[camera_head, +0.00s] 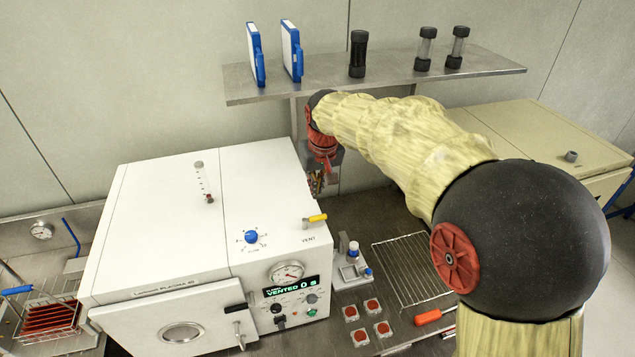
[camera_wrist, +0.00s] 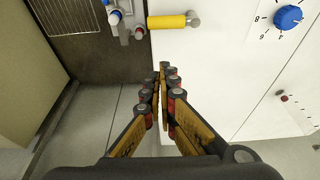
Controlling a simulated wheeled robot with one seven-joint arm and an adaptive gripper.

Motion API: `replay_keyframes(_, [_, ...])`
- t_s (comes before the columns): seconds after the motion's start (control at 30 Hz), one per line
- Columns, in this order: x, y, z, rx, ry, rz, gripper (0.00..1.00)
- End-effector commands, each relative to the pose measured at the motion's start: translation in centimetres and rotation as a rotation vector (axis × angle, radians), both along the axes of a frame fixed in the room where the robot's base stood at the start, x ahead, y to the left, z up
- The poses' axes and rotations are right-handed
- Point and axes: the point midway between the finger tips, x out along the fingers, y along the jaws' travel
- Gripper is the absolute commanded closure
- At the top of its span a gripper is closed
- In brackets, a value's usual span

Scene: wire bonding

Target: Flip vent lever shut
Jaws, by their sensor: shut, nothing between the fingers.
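The vent lever (camera_head: 317,218) is a small yellow handle on a metal pivot. It lies on the white machine's top at the right edge, by the printed word VENT. In the wrist view the yellow lever (camera_wrist: 167,22) points left from its pivot, across the picture top. My gripper (camera_wrist: 163,70) is shut and empty, its fingertips together below the lever in that view and apart from it. In the head view my gripper (camera_head: 317,184) is behind the lever, beyond the machine's right side, partly hidden by my wrist.
The white plasma machine (camera_head: 165,225) has a blue knob (camera_head: 251,237), a gauge (camera_head: 287,272) and a display reading VENTED 0 s. A shelf (camera_head: 400,77) with bottles and blue-framed items is behind my arm. A wire rack (camera_head: 412,270) and red-topped blocks sit on the bench right.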

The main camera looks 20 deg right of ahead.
Motion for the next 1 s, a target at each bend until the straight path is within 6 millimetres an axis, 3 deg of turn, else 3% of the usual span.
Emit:
replay_keyframes(0.27, [1.6,0.0,-5.4,0.000,0.003,0.000,1.00])
replay_keyframes(0.6, [-1.9,0.0,-4.2,0.000,-0.001,0.000,1.00])
replay_keyframes(1.0, [-2.3,0.0,-4.1,0.000,-0.001,0.000,1.00])
